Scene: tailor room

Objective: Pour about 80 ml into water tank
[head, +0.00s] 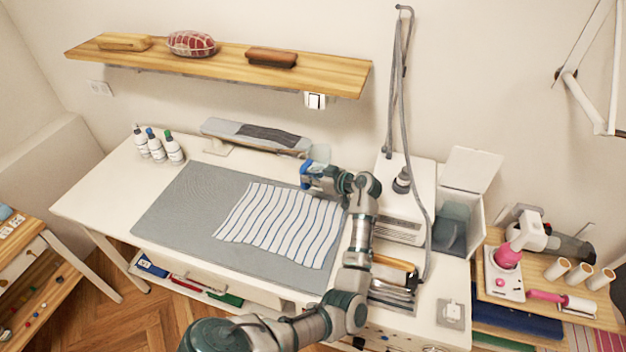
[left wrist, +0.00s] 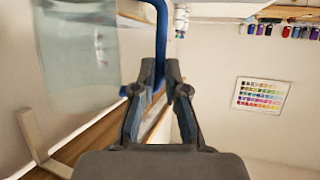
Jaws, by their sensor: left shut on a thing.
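My left gripper (head: 316,180) is shut on the blue handle of a clear jug (head: 320,153), at the back of the table beside the sleeve board. In the left wrist view the gripper (left wrist: 160,84) closes around the blue handle, and the clear jug (left wrist: 75,50) fills the upper left. The jug's marks and any water level cannot be read. The water tank (head: 452,226) is a bluish translucent container in a white housing to the right of the steam unit, its white lid (head: 471,172) raised. The jug is well left of the tank. My right gripper is out of view.
The white steam unit (head: 405,198) and its hanging grey hose (head: 391,95) stand between jug and tank. A striped cloth (head: 280,222) lies on the grey mat (head: 172,213). Several bottles (head: 157,148) stand at the back left.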

